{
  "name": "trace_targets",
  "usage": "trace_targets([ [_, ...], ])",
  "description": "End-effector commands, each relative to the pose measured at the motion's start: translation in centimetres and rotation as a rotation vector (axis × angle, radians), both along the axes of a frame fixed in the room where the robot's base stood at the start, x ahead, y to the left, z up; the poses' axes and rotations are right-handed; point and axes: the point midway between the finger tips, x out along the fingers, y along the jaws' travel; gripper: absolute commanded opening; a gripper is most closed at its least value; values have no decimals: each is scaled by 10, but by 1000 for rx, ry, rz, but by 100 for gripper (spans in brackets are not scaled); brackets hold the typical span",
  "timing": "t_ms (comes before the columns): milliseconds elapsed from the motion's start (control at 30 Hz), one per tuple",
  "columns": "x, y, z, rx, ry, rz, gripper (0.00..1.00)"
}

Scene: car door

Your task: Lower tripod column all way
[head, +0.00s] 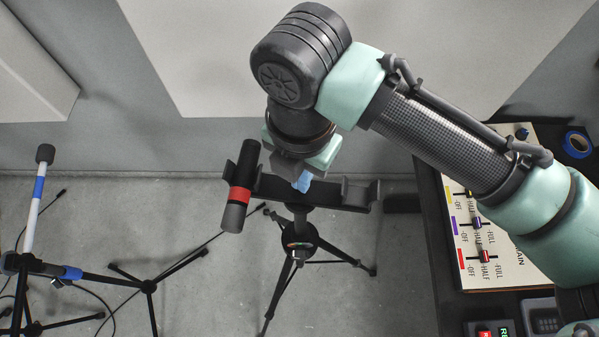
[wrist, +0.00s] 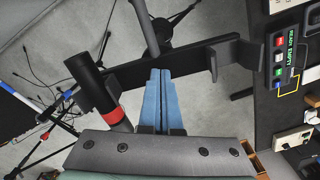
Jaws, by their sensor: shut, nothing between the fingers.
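The black tripod stands on the floor, its legs spread, with a collar (head: 300,238) where they meet. A short stretch of its column (head: 301,213) shows above the collar; the grey column also shows in the wrist view (wrist: 147,30). A black crossbar (head: 332,195) tops the column. A black and grey cylinder with a red band (head: 240,194) sits at the crossbar's left end. My gripper (head: 303,183) is shut and empty, pointing down at the middle of the crossbar. Its blue fingers (wrist: 161,74) overlap the bar in the wrist view; I cannot tell whether they touch it.
At right is a dark table with a slider panel (head: 490,240) and blue tape roll (head: 577,144). A grey wall is behind.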

Motion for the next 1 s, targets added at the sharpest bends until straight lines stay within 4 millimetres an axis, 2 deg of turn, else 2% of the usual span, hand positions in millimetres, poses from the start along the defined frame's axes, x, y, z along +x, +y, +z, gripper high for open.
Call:
trace_targets([
  [33,0,0,-8,0,1,0,0],
  [1000,-1,0,-77,0,4,-1,0],
])
